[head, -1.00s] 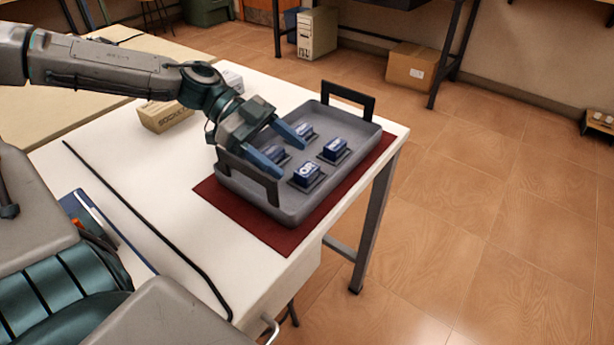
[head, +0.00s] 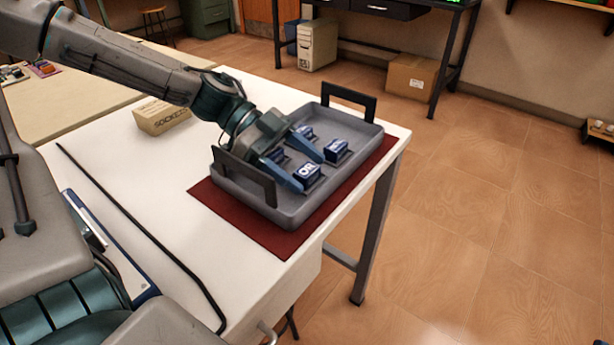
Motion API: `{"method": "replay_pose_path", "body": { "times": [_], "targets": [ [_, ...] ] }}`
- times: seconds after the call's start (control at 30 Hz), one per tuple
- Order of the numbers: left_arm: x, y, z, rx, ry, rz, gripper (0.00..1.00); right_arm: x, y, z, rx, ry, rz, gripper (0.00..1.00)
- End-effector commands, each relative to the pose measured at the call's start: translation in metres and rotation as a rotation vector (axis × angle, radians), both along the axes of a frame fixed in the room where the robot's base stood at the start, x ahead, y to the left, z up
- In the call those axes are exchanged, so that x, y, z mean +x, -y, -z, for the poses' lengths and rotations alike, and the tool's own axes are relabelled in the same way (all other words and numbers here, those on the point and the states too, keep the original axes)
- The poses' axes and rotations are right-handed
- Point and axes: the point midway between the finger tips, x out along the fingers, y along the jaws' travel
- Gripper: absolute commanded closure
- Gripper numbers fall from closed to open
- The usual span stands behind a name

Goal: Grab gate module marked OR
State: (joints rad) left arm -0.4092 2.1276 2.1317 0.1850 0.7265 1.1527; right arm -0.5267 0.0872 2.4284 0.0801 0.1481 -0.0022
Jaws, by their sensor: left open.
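The OR gate module (head: 307,174) is a small blue block with white "OR" lettering, in the near part of the grey tray (head: 292,214). Several similar blue modules share the tray; one (head: 336,150) is to its right and one (head: 303,132) is farther back. Another is partly hidden behind my gripper. My left gripper (head: 311,174) is open, its two blue fingers pointing down into the tray. One fingertip is close to the OR module's left side and the other is behind it. Whether they touch it I cannot tell. My right gripper is not in view.
The tray has dark upright handles at its near left (head: 245,178) and far end (head: 349,98). It rests on a dark red mat (head: 262,236) near the white table's right edge. A cardboard box marked SOCKETS (head: 162,117) stands behind left. A black rod lies across the table.

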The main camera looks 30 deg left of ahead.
Motion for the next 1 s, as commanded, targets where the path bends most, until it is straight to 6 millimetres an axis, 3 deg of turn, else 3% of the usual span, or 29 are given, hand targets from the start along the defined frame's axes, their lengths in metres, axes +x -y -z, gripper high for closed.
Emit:
{"method": "replay_pose_path", "body": {
  "times": [0.23,0.47,1.0],
  "targets": [
    [0.0,0.0002,-0.0001,0.0,0.0,0.0,0.34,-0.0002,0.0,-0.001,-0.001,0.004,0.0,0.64],
    [0.0,0.0001,-0.0002,0.0,0.0,0.0,0.79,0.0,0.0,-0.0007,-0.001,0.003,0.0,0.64],
    [0.0002,0.0001,-0.0065,-0.001,0.001,0.0,0.79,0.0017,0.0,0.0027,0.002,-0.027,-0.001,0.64]
  ]
}}
